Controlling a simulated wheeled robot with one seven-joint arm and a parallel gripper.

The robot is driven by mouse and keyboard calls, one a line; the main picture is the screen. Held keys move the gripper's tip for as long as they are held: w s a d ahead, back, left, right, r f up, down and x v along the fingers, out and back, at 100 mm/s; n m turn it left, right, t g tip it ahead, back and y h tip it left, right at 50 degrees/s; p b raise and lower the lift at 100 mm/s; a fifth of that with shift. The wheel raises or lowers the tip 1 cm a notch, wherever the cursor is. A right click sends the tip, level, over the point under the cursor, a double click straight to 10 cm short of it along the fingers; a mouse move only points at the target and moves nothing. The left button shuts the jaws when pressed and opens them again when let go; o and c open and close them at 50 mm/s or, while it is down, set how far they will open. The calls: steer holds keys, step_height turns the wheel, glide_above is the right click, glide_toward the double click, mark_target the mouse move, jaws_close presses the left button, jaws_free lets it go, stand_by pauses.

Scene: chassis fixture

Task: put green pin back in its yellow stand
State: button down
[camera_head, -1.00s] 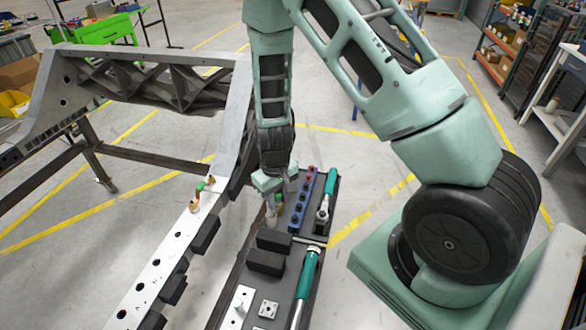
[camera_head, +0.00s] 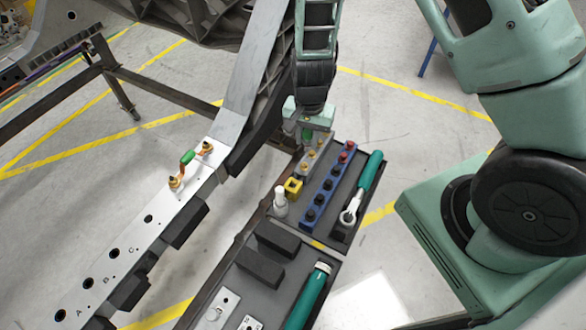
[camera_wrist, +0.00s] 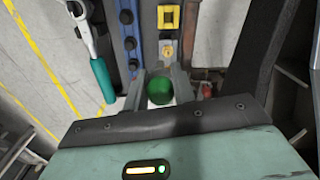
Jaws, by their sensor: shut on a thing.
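The green pin (camera_wrist: 160,91) is between the fingers of my gripper (camera_wrist: 162,82) in the wrist view, seen end-on as a round green head. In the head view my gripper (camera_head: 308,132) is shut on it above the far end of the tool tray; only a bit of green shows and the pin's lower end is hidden. The yellow stand (camera_head: 293,186) is a small square block with a dark opening on the tray, nearer the camera than my gripper. It also shows in the wrist view (camera_wrist: 168,17), apart from the pin.
A grey rail with brass pieces (camera_head: 313,157) lies below my gripper, beside a blue rail with dark knobs (camera_head: 322,190). A white post (camera_head: 280,203), black blocks (camera_head: 262,262) and a green-handled ratchet (camera_head: 369,175) share the tray. The metal chassis beam (camera_head: 160,210) runs left.

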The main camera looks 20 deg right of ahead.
steer(key=a+f+m+b, duration=0.4)
steer(key=f, duration=0.1)
steer(key=m+b, duration=0.1)
steer(key=b, duration=0.5)
glide_above(292, 181)
steer(key=s, duration=0.1)
steer(key=shift+f, duration=3.2)
steer(key=shift+s+a, duration=0.2)
steer(key=shift+a, duration=0.15)
steer(key=shift+p, duration=0.7)
steer(key=shift+f, duration=0.1)
steer(key=shift+f+b, duration=0.9)
steer(key=shift+f, duration=0.2)
steer(key=shift+f, duration=0.9)
steer(key=shift+f+b, duration=0.15)
steer(key=shift+b, duration=0.25)
